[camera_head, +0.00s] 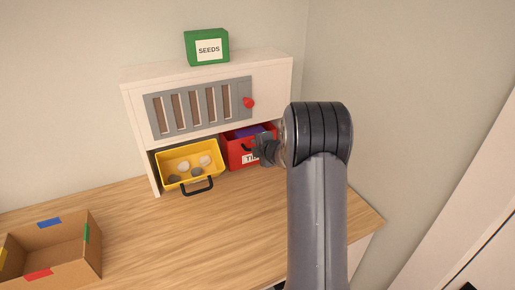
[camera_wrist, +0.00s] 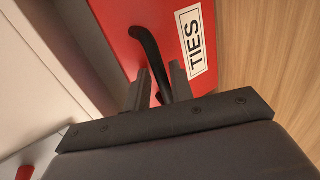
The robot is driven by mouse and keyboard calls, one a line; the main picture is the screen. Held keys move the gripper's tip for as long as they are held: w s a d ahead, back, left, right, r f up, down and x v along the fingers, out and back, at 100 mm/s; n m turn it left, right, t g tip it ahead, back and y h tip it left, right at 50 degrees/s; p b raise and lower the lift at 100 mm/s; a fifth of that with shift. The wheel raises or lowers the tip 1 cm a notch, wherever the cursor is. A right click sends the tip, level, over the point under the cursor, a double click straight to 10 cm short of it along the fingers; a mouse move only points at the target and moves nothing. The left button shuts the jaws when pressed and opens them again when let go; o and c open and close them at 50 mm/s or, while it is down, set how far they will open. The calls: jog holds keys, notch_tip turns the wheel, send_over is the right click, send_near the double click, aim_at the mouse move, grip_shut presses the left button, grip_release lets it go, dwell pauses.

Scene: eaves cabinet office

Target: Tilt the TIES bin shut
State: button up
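The red TIES bin (camera_head: 236,154) sits in the right lower bay of the white cabinet. It is tilted out, with purple contents showing at its top and part of its label hidden by my gripper. In the wrist view its red front (camera_wrist: 120,20), white TIES label and black handle (camera_wrist: 147,48) show close up. My gripper (camera_head: 262,149) is at the bin's front. In the wrist view my gripper (camera_wrist: 161,80) has its fingers on either side of the handle, with a small gap visible, so it looks open around the handle.
A yellow bin (camera_head: 190,154) with stones is tilted out just left of the red one. A grey slatted panel (camera_head: 200,105) with a red knob (camera_head: 249,103) is above. A green SEEDS box (camera_head: 207,47) tops the cabinet. A cardboard box (camera_head: 60,262) stands front left; the middle desk is clear.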

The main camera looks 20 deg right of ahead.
jog(key=shift+s, duration=0.1)
jog(key=v, duration=1)
jog(key=shift+s+b, duration=0.35)
jog(key=shift+r, duration=0.1)
jog(key=x, duration=1.1)
jog(key=shift+p, duration=0.3)
jog(key=shift+s, duration=0.15)
